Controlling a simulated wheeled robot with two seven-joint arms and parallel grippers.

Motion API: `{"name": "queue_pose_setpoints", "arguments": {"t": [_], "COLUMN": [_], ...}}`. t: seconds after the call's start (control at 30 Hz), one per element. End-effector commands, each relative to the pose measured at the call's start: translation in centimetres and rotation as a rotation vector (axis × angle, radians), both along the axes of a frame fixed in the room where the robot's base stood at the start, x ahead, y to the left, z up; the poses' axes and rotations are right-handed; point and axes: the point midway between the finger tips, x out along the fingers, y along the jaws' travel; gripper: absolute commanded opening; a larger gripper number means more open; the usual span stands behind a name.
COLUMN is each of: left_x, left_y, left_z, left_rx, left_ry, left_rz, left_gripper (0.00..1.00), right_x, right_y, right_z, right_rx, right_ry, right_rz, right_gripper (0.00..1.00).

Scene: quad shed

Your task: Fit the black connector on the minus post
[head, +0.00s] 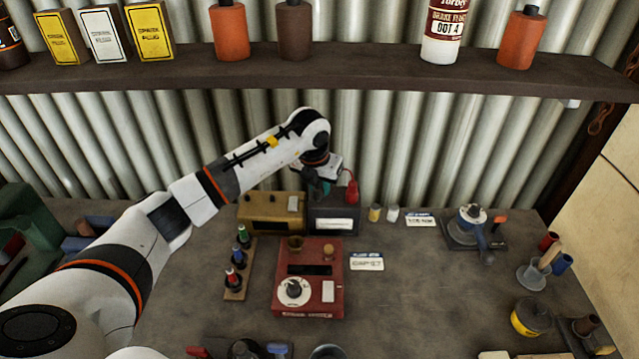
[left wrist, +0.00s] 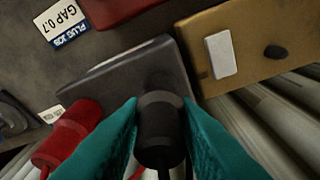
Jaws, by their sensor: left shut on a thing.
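The battery (head: 333,222) is a dark grey box with a white label on the bench by the wall. Its grey top (left wrist: 125,78) fills the middle of the left wrist view. My left gripper (head: 320,188) points down over the battery's left part. Its teal fingers are shut on the black connector (left wrist: 160,128), which stands over the battery's top near one end. The minus post is hidden; I cannot tell whether the connector touches it. The red connector (head: 351,191) stands upright at the battery's right end; it also shows in the left wrist view (left wrist: 72,130). My right gripper is out of view.
A brass-coloured box (head: 270,213) stands close to the battery's left. A red tester (head: 308,280) sits in front, beside a rack of small bottles (head: 238,268). Small cups (head: 376,213) and a card (head: 420,219) lie to the right. A shelf (head: 340,72) runs above.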

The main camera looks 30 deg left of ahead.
Motion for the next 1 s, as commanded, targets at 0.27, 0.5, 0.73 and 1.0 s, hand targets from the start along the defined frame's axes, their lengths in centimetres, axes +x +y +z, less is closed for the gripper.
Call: {"name": "queue_pose_setpoints", "arguments": {"t": [0.27, 0.5, 0.73, 1.0], "left_x": [0.01, 0.0, 0.0, 0.01], "left_y": [0.01, 0.01, 0.01, 0.01], "left_z": [-0.66, -0.98, -0.93, -0.93], "left_rx": [0.0, 0.0, 0.0, 0.0], "left_ry": [0.0, 0.0, 0.0, 0.0], "left_rz": [0.0, 0.0, 0.0, 0.0], "left_gripper": [0.05, 0.05, 0.05, 0.48], "right_x": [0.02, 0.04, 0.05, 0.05], "right_y": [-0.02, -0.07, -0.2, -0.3], "right_z": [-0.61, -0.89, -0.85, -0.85], "right_rx": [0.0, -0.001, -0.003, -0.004], "right_ry": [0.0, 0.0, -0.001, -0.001], "right_rz": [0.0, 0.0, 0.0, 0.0], "right_gripper": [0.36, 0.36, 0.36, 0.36]}}
